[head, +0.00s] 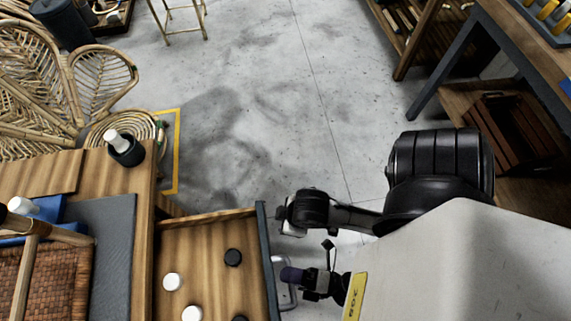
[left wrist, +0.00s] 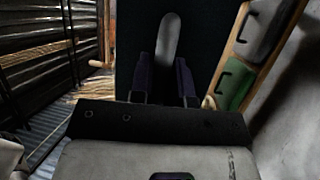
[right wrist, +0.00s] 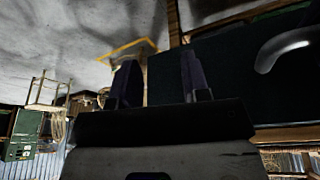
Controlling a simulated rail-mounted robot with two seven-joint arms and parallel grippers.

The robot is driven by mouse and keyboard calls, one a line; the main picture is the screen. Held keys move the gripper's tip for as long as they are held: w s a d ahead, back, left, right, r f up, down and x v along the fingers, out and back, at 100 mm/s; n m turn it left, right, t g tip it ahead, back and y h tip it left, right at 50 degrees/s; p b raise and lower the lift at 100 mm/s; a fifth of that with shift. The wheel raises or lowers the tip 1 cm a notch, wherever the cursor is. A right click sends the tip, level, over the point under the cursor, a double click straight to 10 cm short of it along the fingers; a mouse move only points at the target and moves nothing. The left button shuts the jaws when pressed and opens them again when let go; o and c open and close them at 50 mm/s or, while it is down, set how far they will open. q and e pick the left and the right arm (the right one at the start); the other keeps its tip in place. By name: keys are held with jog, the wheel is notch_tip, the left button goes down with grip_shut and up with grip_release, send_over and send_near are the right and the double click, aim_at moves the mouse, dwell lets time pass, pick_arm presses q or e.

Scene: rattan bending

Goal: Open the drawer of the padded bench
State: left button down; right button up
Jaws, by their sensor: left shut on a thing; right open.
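The padded bench (head: 146,215) is wooden, with a grey pad (head: 113,250) on top, at the left of the head view. Its drawer (head: 205,245) stands pulled out, with several white and black round pieces inside. The dark drawer front (head: 266,250) faces right. My left gripper (head: 291,275) is shut on the pale curved handle (left wrist: 170,40), which stands between its fingers in the left wrist view. My right gripper (right wrist: 157,80) is open and empty near one end of the drawer front. The handle (right wrist: 285,50) is to its right, apart from it.
Rattan chairs (head: 40,80) stand at the upper left. A dark cup with a white-topped bottle (head: 125,150) is on the bench corner. A wooden workbench with a crate (head: 515,125) stands at the right. The concrete floor between is clear.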

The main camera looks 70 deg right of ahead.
pick_arm(q)
jog(key=c, duration=1.1)
grip_release()
jog(key=shift+s, duration=0.1)
jog(key=b+v, duration=0.3)
jog(key=v, duration=1)
jog(key=shift+s+b, duration=0.35)
jog(key=shift+b, duration=0.05)
jog(key=shift+d+r, duration=0.1)
